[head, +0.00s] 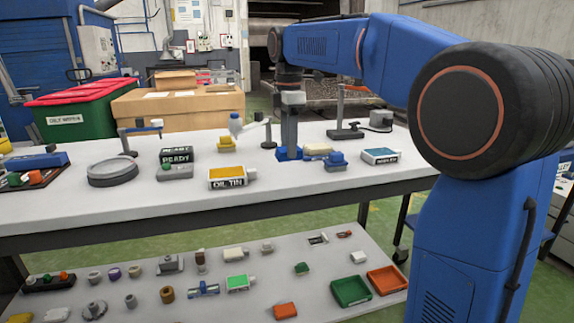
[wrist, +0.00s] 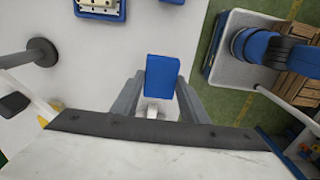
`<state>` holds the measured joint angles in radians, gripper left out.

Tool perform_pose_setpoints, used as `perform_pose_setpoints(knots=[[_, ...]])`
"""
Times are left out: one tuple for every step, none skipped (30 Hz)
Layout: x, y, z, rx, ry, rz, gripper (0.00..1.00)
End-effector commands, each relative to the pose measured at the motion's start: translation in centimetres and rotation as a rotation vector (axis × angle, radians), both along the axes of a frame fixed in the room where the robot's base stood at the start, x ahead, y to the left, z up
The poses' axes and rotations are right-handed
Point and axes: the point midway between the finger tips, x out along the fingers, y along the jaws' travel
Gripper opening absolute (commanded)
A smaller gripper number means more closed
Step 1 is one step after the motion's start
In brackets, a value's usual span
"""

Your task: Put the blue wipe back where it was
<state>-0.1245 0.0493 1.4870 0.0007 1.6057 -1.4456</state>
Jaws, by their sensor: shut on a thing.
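My gripper (wrist: 160,90) is shut on the blue wipe (wrist: 162,72), which shows as a flat blue piece between the two grey fingers in the wrist view. In the head view my gripper (head: 289,145) points down over the white table (head: 120,205), right of its middle. The blue wipe (head: 287,155) shows low at the fingertips, at or just above the table top. I cannot tell whether it touches the table. The fingers hide part of it.
A blue box (head: 381,156) lies farther right. A lower shelf (head: 200,260) holds several small parts.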

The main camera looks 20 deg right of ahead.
Motion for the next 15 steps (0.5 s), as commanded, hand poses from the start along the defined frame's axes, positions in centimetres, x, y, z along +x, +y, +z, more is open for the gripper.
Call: perform_pose_setpoints(knots=[[0.0, 0.0, -0.5, 0.0, 0.0, 0.0, 0.19], [0.0, 0.0, -0.7, 0.0, 0.0, 0.0, 0.19], [0.0, 0.0, -0.9, 0.0, 0.0, 0.0, 0.19], [0.0, 0.0, -1.0, 0.0, 0.0, 0.0, 0.19], [0.0, 0.0, -1.2, 0.0, 0.0, 0.0, 0.19], [0.0, 0.0, -1.4, 0.0, 0.0, 0.0, 0.19], [0.0, 0.0, -1.6, 0.0, 0.0, 0.0, 0.19], [0.0, 0.0, -1.9, 0.0, 0.0, 0.0, 0.19], [0.0, 0.0, -2.4, 0.0, 0.001, 0.001, 0.19], [-0.1, 0.0, -2.8, 0.0, 0.001, 0.001, 0.19], [-0.1, 0.0, -3.2, 0.0, 0.002, 0.001, 0.19], [0.0, 0.0, -3.8, 0.0, 0.001, 0.001, 0.19], [0.0, 0.0, -4.2, 0.0, 0.002, 0.001, 0.19], [0.0, 0.0, -4.6, 0.0, 0.002, 0.001, 0.19], [0.0, 0.0, -5.0, 0.0, 0.001, 0.001, 0.19]])
